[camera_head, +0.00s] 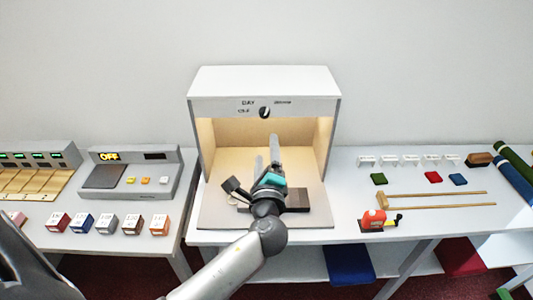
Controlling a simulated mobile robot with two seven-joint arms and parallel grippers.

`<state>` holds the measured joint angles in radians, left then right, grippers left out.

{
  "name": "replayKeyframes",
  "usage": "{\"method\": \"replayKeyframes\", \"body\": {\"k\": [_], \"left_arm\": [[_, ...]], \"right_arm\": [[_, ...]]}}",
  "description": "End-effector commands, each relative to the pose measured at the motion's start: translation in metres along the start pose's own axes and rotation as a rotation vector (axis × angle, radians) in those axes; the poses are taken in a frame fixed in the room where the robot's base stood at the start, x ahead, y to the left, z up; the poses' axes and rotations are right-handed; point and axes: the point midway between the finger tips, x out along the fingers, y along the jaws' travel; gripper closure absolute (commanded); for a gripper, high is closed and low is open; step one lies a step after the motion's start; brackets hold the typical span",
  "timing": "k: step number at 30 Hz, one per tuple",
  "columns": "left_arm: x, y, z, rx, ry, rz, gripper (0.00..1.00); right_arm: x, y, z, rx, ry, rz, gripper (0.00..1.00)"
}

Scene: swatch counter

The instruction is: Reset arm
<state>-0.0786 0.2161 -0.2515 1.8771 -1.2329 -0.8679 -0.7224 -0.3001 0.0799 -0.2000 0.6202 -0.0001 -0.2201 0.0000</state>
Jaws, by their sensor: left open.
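My left arm reaches up from the bottom middle to the white light booth (265,82). My left gripper (267,155) is at the open front of the booth, its two fingers pointing inward and a little apart. A teal piece (272,180) shows by the base of the fingers; I cannot tell if it lies behind or is touched. A small dark tag-like piece (232,186) shows left of the wrist. My right gripper is not in view.
Left stand a grey device reading OFF (133,174) and several labelled cubes (106,224). Rolls (514,177) lie far right.

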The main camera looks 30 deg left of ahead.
Motion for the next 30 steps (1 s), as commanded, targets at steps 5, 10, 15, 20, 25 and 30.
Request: {"method": "replayKeyframes", "body": {"k": [5,10,15,20,25,30], "left_arm": [[0.000,0.000,0.000,0.000,0.000,0.000,0.25],[-0.003,0.006,0.001,-0.038,0.001,0.028,0.25],[-0.029,0.045,0.005,-0.295,0.010,0.222,0.25],[-0.081,0.096,0.001,-0.650,0.001,0.537,0.25],[-0.147,0.130,-0.011,-0.948,-0.029,0.870,0.25],[-0.202,0.139,-0.020,-1.118,-0.060,1.119,0.25]], "right_arm": [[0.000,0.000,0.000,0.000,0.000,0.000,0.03],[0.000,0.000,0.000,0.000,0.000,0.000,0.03],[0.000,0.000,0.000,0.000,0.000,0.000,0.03],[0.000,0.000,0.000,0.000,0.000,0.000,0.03],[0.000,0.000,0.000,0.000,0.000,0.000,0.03],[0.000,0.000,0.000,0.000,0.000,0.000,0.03]]}}
